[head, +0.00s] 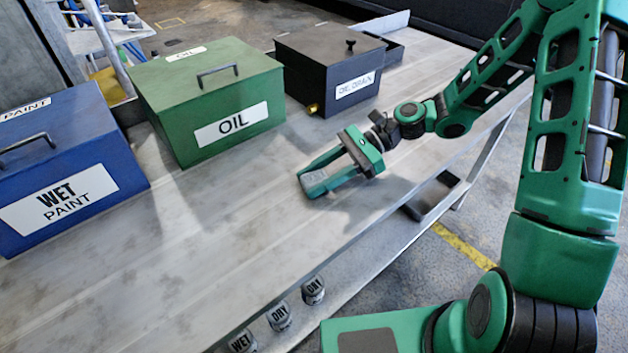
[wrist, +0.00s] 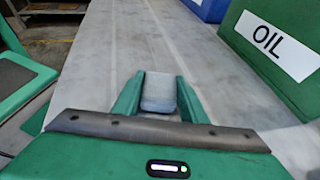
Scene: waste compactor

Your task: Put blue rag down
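My gripper (head: 318,185) is low over the grey metal table, in front of the green OIL box, with its fingers pointing left. A small grey-blue folded rag (wrist: 159,92) sits between the two green fingers in the wrist view and fills the gap between them. My gripper is shut on it. In the head view the rag (head: 316,177) is mostly hidden by the fingers. It is at or just above the table surface; I cannot tell whether it touches.
On the table (head: 215,255) stand a blue WET PAINT box (head: 110,135), a green OIL box (head: 200,85) and a black OIL DRAIN box (head: 310,65), all with lids shut. The table's middle is clear.

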